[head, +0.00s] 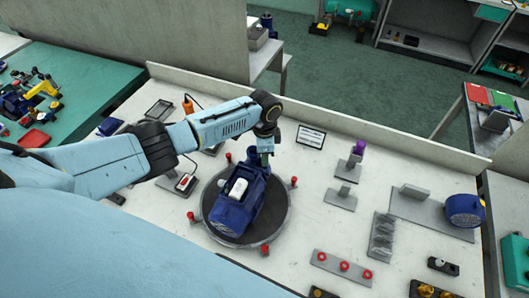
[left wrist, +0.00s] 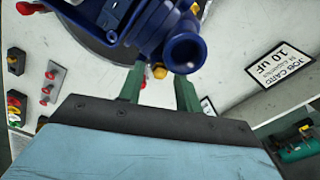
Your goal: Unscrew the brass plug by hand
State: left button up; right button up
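The blue pump (head: 238,200) sits on a dark round turntable (head: 212,197) in the middle of the bench. My left gripper (head: 264,158) is at the pump's far end, pointing down. In the left wrist view my left gripper (left wrist: 160,90) shows two green fingers spread apart, with a gap between them. A small brass-coloured piece, perhaps the brass plug (left wrist: 160,72), shows in this gap below the blue pipe mouth (left wrist: 186,52), near the left finger. I cannot tell whether it touches that finger. The plug is hidden in the head view. My right gripper is not in view.
Red knobs stand around the turntable's rim. A job card (head: 311,137) lies behind it. A stand with a purple top (head: 358,148), a grey tray (head: 382,236) and a strip with red knobs (head: 343,267) stand to the right. A low wall (head: 350,133) closes the bench's back.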

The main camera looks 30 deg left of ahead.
pick_arm(q)
jog(key=m, duration=0.5)
jog(key=shift+m, duration=0.3)
jog(key=m+b, duration=0.1)
jog(key=m, duration=0.5)
dwell(0.5)
grip_shut()
jog(key=shift+r+n+p, duration=0.1)
jog(key=shift+n+p, duration=0.45)
jog(key=shift+n, duration=0.95)
